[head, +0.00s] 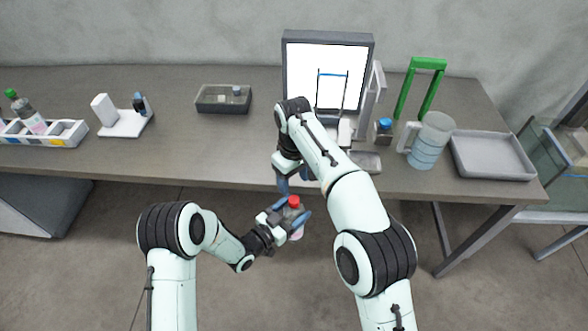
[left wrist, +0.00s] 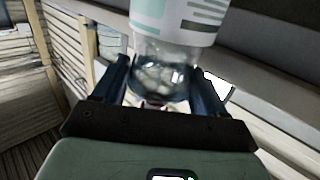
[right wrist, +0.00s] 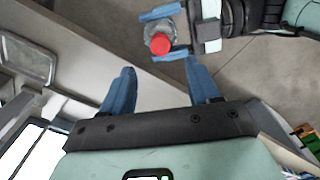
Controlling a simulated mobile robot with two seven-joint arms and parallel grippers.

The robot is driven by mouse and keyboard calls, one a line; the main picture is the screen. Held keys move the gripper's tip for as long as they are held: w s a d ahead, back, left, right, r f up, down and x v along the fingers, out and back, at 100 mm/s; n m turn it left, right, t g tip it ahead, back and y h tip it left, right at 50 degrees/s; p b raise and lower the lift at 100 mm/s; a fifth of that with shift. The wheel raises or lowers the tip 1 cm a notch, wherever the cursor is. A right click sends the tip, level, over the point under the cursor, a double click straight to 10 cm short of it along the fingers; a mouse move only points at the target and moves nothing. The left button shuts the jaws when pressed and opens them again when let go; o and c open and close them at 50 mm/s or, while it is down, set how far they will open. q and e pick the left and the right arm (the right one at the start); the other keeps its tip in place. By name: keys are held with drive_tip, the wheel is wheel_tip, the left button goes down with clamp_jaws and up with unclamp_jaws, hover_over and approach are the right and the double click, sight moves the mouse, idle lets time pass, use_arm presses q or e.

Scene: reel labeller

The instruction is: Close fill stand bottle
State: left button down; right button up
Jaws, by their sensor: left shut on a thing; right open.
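A clear bottle with a red cap (head: 294,202) is in my left gripper (head: 290,214), in front of the table's near edge. The left gripper is shut on the bottle's body. In the left wrist view the clear bottle (left wrist: 165,70) and its pale printed label sit between the fingers. My right gripper (head: 293,182) is open and empty, just above and beside the cap. In the right wrist view the red cap (right wrist: 160,44) lies beyond the open fingers (right wrist: 160,92), apart from them. The cap sits on the bottle's top; I cannot tell how tight it is.
On the table (head: 200,160) stand a white screen (head: 300,75), a grey stand (head: 376,85), a green frame (head: 428,64), a blue-capped jar (head: 384,130), a jug (head: 430,145) and a grey tray (head: 495,155). A sectioned white rack (head: 65,135) is at left.

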drive_tip(key=shift+r, duration=2.1)
drive_tip(key=shift+d, duration=0.1)
drive_tip(key=d+f+h, duration=0.1)
drive_tip(key=d+f, duration=0.4)
drive_tip(key=f, duration=0.4)
drive_tip(key=d+f, duration=0.6)
drive_tip(key=f, duration=0.4)
drive_tip(key=s+d+f+m+g+y, duration=0.1)
drive_tip(key=s+f, duration=0.3)
drive_tip(key=f, duration=0.3)
drive_tip(key=s+d+f+m+g+y, duration=0.1)
drive_tip(key=s+f+m, duration=0.15)
drive_tip(key=f, duration=0.45)
drive_tip(key=s+d+f+m+y, duration=0.2)
drive_tip(key=s+f+m, duration=0.1)
drive_tip(key=s+f, duration=0.75)
drive_tip(key=s+d+m+t, duration=0.1)
drive_tip(key=s+m, duration=0.5)
drive_tip(key=s, duration=1.1)
drive_tip(key=shift+s+r+y, duration=0.3)
drive_tip(key=shift+r, duration=0.05)
